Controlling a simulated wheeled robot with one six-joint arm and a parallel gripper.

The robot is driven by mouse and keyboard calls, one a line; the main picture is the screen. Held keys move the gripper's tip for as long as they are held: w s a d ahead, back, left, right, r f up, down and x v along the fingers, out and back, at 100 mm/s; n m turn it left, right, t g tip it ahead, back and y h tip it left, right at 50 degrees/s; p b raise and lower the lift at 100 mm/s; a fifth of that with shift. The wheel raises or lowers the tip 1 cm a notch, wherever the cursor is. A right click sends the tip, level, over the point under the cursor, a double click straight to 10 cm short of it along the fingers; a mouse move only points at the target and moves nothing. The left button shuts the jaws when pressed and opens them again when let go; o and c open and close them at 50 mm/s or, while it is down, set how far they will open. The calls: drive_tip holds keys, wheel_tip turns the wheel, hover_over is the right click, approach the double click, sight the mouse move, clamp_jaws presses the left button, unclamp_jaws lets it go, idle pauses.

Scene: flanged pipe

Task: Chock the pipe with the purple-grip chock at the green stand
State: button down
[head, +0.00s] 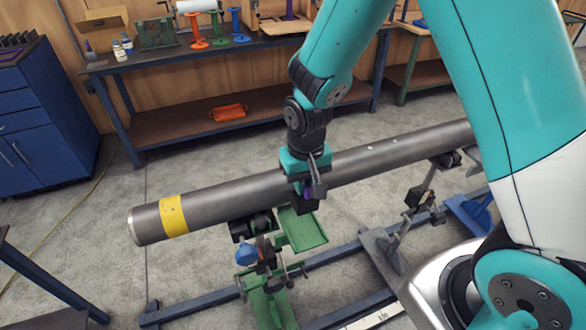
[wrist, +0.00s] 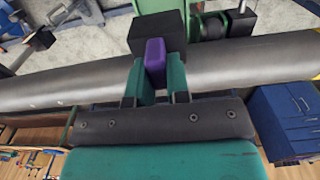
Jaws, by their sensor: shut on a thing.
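My gripper (head: 306,176) is over the pipe and shut on the purple grip (wrist: 154,58) of a black chock (wrist: 150,34). In the head view the chock (head: 307,205) is at the pipe's near side, just right of the green stand's rollers. I cannot tell whether it touches the pipe. The long grey pipe (head: 232,198) has a yellow band (head: 173,215) near its left end. The green stand (head: 269,302) is under the pipe's left part, with black rollers (head: 255,223) and a green tray (head: 304,231). In the wrist view a black roller (wrist: 212,26) shows beyond the pipe.
A second, blue stand (head: 470,213) is under the pipe's right part. A blue floor frame (head: 335,255) links the stands. A workbench (head: 115,66) with spools and bottles is behind, and a blue cabinet (head: 45,125) is at left. The floor between bench and pipe is mostly clear.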

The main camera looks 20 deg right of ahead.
sight(302, 207)
drive_tip(key=shift+w+d+f, duration=0.1)
drive_tip(key=shift+f, duration=0.1)
drive_tip(key=shift+a+f+b, duration=0.25)
drive_tip(key=shift+f+b, duration=0.55)
drive_tip(key=shift+b, duration=0.05)
drive_tip(key=shift+f+b, duration=2.75)
drive_tip(key=shift+f, duration=0.6)
drive_tip(key=shift+w, duration=1.25)
drive_tip(key=c, duration=1)
unclamp_jaws()
drive_tip(key=shift+f, duration=0.1)
drive_tip(key=shift+s+r+p, duration=0.15)
drive_tip(key=shift+r+p, duration=0.85)
drive_tip(key=shift+r, duration=0.2)
drive_tip(key=shift+s+r+p, duration=0.2)
drive_tip(key=shift+r+p, duration=0.75)
drive_tip(key=shift+r, duration=0.2)
drive_tip(key=shift+s+r+p, duration=0.15)
drive_tip(key=shift+r+p, duration=0.85)
drive_tip(key=shift+r, duration=0.2)
